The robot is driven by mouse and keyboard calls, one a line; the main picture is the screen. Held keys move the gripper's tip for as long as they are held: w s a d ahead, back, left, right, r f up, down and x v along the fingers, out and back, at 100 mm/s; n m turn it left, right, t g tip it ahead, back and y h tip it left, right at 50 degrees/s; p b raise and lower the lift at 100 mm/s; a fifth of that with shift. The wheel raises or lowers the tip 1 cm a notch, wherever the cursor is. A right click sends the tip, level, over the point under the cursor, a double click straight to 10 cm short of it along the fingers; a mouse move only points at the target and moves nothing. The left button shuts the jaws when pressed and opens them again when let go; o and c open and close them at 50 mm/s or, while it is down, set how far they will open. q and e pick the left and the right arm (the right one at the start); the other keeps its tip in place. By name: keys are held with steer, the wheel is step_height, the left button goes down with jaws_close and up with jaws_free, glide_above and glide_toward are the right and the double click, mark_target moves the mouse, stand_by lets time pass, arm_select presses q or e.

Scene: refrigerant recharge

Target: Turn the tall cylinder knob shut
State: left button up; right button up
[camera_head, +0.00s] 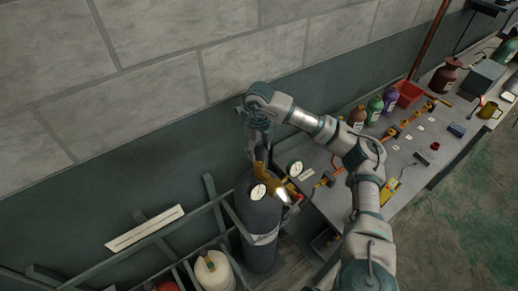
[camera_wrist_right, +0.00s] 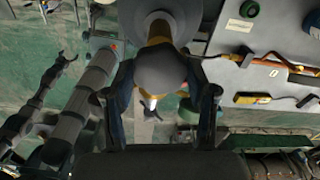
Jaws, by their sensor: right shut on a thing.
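The tall dark grey cylinder (camera_head: 262,225) stands upright in a rack, with a brass valve and a round gauge (camera_head: 258,191) at its top. My right gripper (camera_head: 259,153) is over the valve from above. In the right wrist view the grey rounded knob (camera_wrist_right: 161,70) sits between the two dark fingers (camera_wrist_right: 162,100), which are shut on it. In the head view the gripper hides the knob. A dark jointed hand (camera_wrist_right: 62,65) at the left of the wrist view looks like my left gripper; its jaws are too unclear to judge.
A shorter cream cylinder (camera_head: 213,270) stands in the rack (camera_head: 225,215) to the left. A grey workbench (camera_head: 415,160) at the right holds bottles, a red bin (camera_head: 408,94) and an orange-handled gauge set (camera_head: 400,128). A block wall is close behind.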

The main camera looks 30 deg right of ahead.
steer(key=shift+f, duration=0.1)
arm_select(q)
steer(key=shift+a, duration=0.65)
arm_select(e)
steer(key=shift+m, duration=0.3)
steer(key=m, duration=0.4)
steer(key=shift+m, duration=0.3)
steer(key=m, duration=0.5)
steer(key=shift+m, duration=0.3)
steer(key=m, duration=0.5)
steer(key=shift+r, duration=0.2)
arm_select(q)
steer(key=shift+r+p, duration=0.6)
arm_select(e)
steer(key=m, duration=0.6)
steer(key=shift+d, duration=0.1)
steer(key=shift+w+r+m, duration=0.1)
steer(key=shift+m, duration=0.2)
